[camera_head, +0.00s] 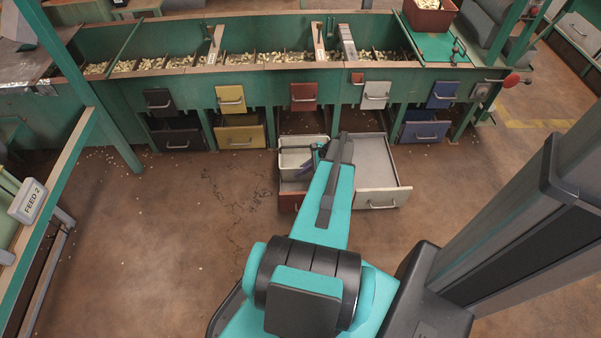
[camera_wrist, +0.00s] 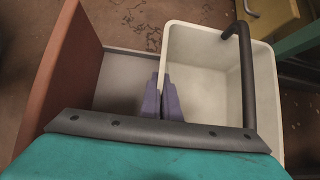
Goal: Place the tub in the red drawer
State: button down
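The tub (camera_head: 297,141) is a pale, open, empty box with a black bar handle; it fills the right half of the wrist view (camera_wrist: 205,85). It is upright over the rear part of the open red drawer (camera_head: 290,202). The drawer's red front shows at the left of the wrist view (camera_wrist: 62,70), with bare grey floor between front and tub. My gripper (camera_head: 318,150) has its two purple fingers (camera_wrist: 162,98) close together on either side of the tub's near wall. I cannot tell whether the tub's base touches the drawer floor, as the tub hides it.
An open white drawer (camera_head: 376,197) stands right beside the red one. The yellow lower drawer (camera_head: 240,137) is to the left, the blue one (camera_head: 426,131) to the right. Nut hoppers (camera_head: 240,59) run above. The floor in front at left is clear.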

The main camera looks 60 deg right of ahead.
jog(key=shift+f, duration=0.55)
jog(key=c, duration=1.9)
grip_release()
jog(key=shift+c, duration=0.2)
jog(key=shift+r, duration=0.1)
jog(key=p+v, duration=0.3)
jog(key=v, duration=1)
jog(key=shift+s+d+r, duration=0.15)
jog(key=shift+s+r, duration=0.05)
